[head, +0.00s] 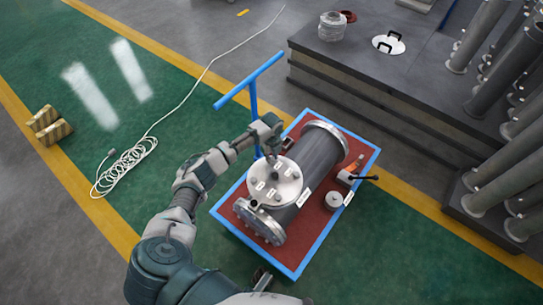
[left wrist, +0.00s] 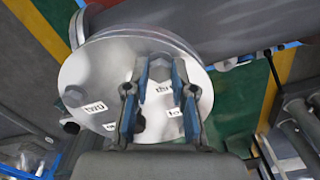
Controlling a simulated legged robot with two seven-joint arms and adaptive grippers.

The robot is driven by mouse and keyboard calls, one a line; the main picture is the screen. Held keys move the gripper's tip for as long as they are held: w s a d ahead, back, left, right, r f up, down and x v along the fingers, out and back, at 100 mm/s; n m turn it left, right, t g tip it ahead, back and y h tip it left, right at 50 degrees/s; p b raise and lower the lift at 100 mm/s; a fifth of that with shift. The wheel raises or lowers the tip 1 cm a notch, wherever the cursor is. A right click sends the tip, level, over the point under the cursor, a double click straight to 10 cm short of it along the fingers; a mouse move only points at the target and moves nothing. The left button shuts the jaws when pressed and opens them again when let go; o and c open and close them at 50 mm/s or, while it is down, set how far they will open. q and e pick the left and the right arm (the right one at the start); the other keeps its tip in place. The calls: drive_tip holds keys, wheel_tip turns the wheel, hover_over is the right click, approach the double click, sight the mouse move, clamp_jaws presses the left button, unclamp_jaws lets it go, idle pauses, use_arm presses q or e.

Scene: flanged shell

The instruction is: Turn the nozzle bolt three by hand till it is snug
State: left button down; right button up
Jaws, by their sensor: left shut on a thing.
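The flanged shell (head: 315,165) lies on the cart. Its round nozzle flange (head: 286,190) faces up and has bolts and small white labels. My left gripper (head: 273,158) is over the far edge of this flange. In the left wrist view the flange (left wrist: 95,65) shows close up, and my left gripper (left wrist: 160,72) is shut on a dark bolt head (left wrist: 160,68) between its fingertips. A label beside it, partly hidden by the fingers, seems to read three. Another bolt (left wrist: 73,96) by the label two stands clear.
The cart has a red top (head: 318,232), a blue rim and a blue push handle (head: 250,80). A tool with an orange part (head: 351,170) and a round grey part (head: 334,200) lie right of the shell. A dark platform with pipes (head: 505,185) stands at the right. A white cable (head: 125,165) lies on the floor.

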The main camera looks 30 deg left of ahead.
sight(272, 158)
use_arm(q)
drive_tip(key=shift+w+r+m, duration=0.25)
drive_tip(key=shift+r+m, duration=0.05)
drive_tip(key=shift+m, duration=0.3)
drive_tip(key=c, duration=1.1)
unclamp_jaws()
drive_tip(key=shift+o, duration=0.7)
drive_tip(key=shift+s+f, duration=0.1)
drive_tip(key=shift+s, duration=0.05)
wheel_tip(272, 158, up, 12)
